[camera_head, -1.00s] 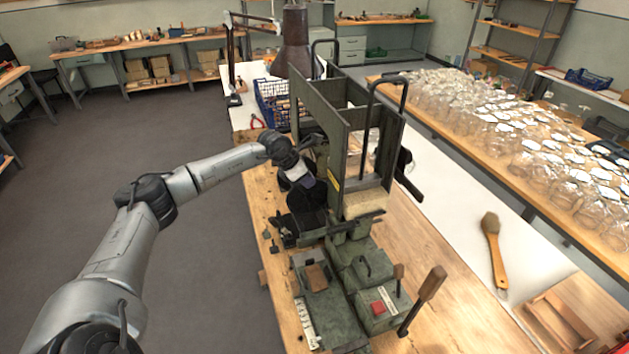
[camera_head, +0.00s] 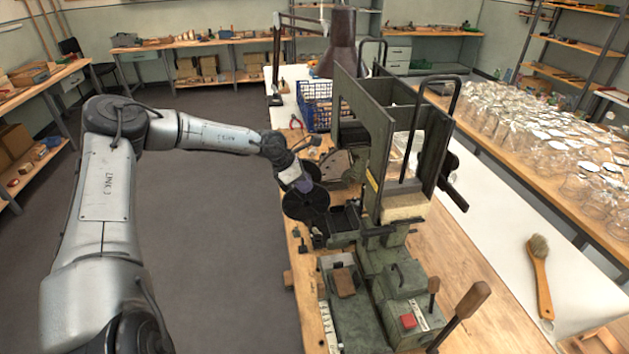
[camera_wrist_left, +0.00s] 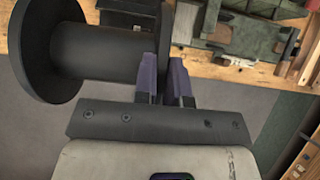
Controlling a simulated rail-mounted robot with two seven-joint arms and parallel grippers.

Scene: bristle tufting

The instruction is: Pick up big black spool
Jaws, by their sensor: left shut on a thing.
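The big black spool (camera_head: 306,206) is at the left side of the green tufting machine (camera_head: 378,150), overlapping the bench's left edge in the head view. My left gripper (camera_head: 302,184) is at the spool's upper side and partly hides it. In the left wrist view, the spool (camera_wrist_left: 95,53) lies sideways, with one wide flange at the far left. The purple fingers of my left gripper (camera_wrist_left: 166,80) are shut on its other flange. My right gripper is in neither current view.
The machine's levers and a wooden handle (camera_head: 472,300) stick up on its right and front. A blue crate (camera_head: 318,108) stands behind it. A brush (camera_head: 540,275) lies on the white tabletop. Floor (camera_head: 215,240) left of the bench is clear.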

